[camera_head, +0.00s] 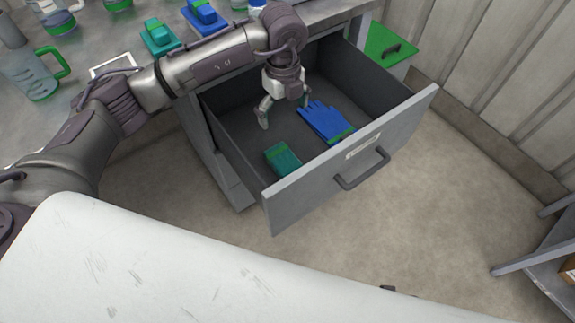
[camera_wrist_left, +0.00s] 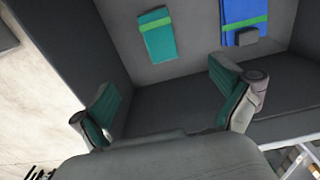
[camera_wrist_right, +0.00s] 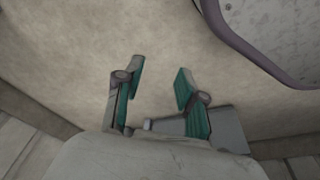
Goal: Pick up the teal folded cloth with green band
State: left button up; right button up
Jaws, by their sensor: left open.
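The teal folded cloth with a green band (camera_head: 283,158) lies flat on the floor of the open grey drawer, in the corner near the drawer front. It also shows in the left wrist view (camera_wrist_left: 160,42), beyond the fingertips. My left gripper (camera_head: 284,110) is open and empty, fingers pointing down into the drawer. It is apart from the cloth, on the cabinet side of it. Its spread teal-padded fingers show in the left wrist view (camera_wrist_left: 161,80). My right gripper (camera_wrist_right: 159,70) is open and empty, with bare floor beyond it; it is not in the head view.
A blue glove with a green band (camera_head: 326,120) lies in the drawer beside the cloth. The drawer front (camera_head: 400,122) and side walls surround both. The worktop (camera_head: 95,45) holds a clear jug (camera_head: 35,75) and teal (camera_head: 160,37) and blue items (camera_head: 205,14).

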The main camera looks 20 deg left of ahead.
pick_arm(q)
notch_tip(320, 180, down, 6)
jog(key=b, duration=0.4)
send_over(284, 160)
jog(key=f, duration=0.5)
jog(key=f+b, duration=0.1)
jog(key=f, duration=0.2)
jog(key=shift+w, duration=0.3)
jog(key=f, duration=0.4)
jog(key=shift+s+a+f+b, duration=0.1)
jog(key=shift+s+f+b, duration=0.15)
jog(key=shift+f+b, duration=0.15)
jog(key=shift+f, duration=0.5)
jog(key=c, duration=1.2)
pick_arm(e)
notch_tip(284, 160, up, 12)
jog(key=w+t, duration=0.1)
jog(key=w, duration=0.1)
jog(key=shift+w, duration=0.4)
